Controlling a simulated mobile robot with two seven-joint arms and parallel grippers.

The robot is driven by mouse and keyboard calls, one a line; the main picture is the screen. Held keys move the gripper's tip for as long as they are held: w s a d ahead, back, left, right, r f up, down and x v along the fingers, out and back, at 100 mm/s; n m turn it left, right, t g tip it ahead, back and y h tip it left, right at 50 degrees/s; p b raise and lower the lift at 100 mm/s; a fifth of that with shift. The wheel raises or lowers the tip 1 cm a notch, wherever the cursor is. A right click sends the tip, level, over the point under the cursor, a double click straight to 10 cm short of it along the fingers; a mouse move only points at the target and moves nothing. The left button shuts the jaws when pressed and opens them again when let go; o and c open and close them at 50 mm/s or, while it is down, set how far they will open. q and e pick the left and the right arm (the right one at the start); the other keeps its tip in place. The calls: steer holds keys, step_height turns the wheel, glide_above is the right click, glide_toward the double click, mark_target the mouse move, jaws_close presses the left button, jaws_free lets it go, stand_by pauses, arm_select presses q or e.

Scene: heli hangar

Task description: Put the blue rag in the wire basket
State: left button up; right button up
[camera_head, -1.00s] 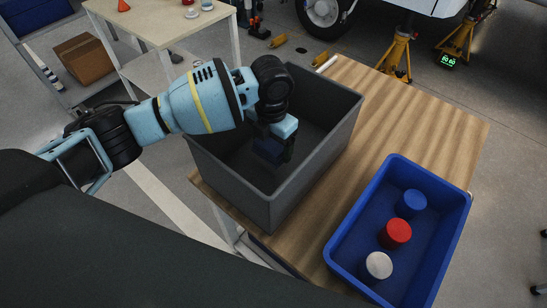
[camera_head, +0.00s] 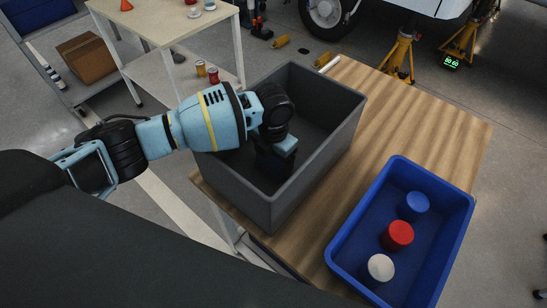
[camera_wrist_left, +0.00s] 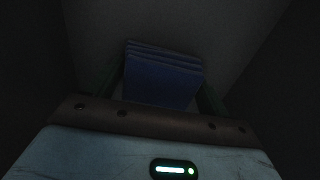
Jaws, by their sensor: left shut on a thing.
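The blue rag (camera_wrist_left: 163,78) shows in the left wrist view as a folded, layered dark blue block between my gripper's fingers. In the head view it is a dark patch inside the grey bin (camera_head: 315,160), mostly hidden by the gripper and shadow. My left gripper (camera_head: 273,164) points down inside the bin, below its rim, and is shut on the rag. Whether the rag touches the bin floor, I cannot tell. The bin has solid walls; I see no wire basket in either view. My right gripper is not in view.
The bin stands on a wooden table (camera_head: 420,125). A blue tray (camera_head: 345,235) to its right holds a blue, a red and a white cylinder. A white table (camera_head: 165,25) and a shelf with a cardboard box (camera_head: 85,60) stand behind left.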

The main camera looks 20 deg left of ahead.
mark_target(273, 157)
arm_select(q)
steer(key=shift+f, duration=0.2)
steer(key=o, duration=0.9)
steer(key=shift+r, duration=0.1)
step_height(273, 157, up, 12)
steer(key=shift+r+p, duration=0.15)
steer(key=shift+p, duration=0.3)
